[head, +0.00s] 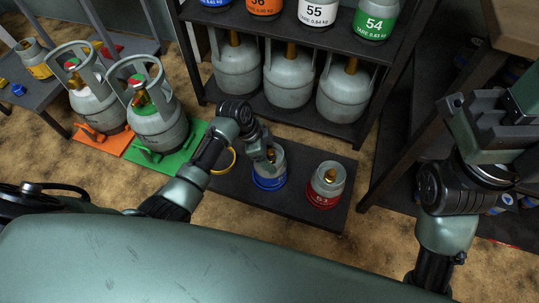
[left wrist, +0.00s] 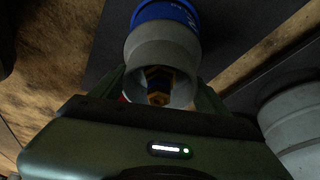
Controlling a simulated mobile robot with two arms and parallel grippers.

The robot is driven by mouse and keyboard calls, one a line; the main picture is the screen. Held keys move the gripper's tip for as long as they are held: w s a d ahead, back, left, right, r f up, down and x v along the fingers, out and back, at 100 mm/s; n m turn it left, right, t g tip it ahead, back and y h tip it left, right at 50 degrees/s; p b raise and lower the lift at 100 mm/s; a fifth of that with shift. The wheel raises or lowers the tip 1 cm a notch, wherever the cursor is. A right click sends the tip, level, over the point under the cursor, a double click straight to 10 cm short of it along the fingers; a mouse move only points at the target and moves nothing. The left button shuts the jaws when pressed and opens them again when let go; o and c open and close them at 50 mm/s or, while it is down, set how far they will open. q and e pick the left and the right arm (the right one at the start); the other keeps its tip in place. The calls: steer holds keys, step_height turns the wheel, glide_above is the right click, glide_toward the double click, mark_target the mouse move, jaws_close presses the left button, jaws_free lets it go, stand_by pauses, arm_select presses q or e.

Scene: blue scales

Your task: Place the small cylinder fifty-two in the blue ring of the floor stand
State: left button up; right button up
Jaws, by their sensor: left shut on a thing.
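The small cylinder (head: 276,158) is grey with a blue band at its base. It stands over the dark floor stand (head: 232,184), near its middle. My left gripper (head: 265,161) is shut on its top part. In the left wrist view the cylinder's grey body (left wrist: 164,48) and blue band show beyond the gripper, with a brass valve inside its collar. Blue shows around the cylinder's foot, but I cannot tell band from ring, or whether it rests inside the ring. My right gripper (head: 490,118) is at the right edge; its finger opening is unclear.
A red-banded cylinder (head: 327,183) marked 53 stands on the stand's right part. A yellow ring (head: 227,161) is at its left. Two large cylinders stand on orange (head: 104,144) and green (head: 168,158) plates at left. A dark shelf (head: 300,118) with several cylinders is behind.

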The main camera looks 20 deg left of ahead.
arm_select(q)
steer(key=shift+r, duration=0.15)
steer(key=o, duration=2.1)
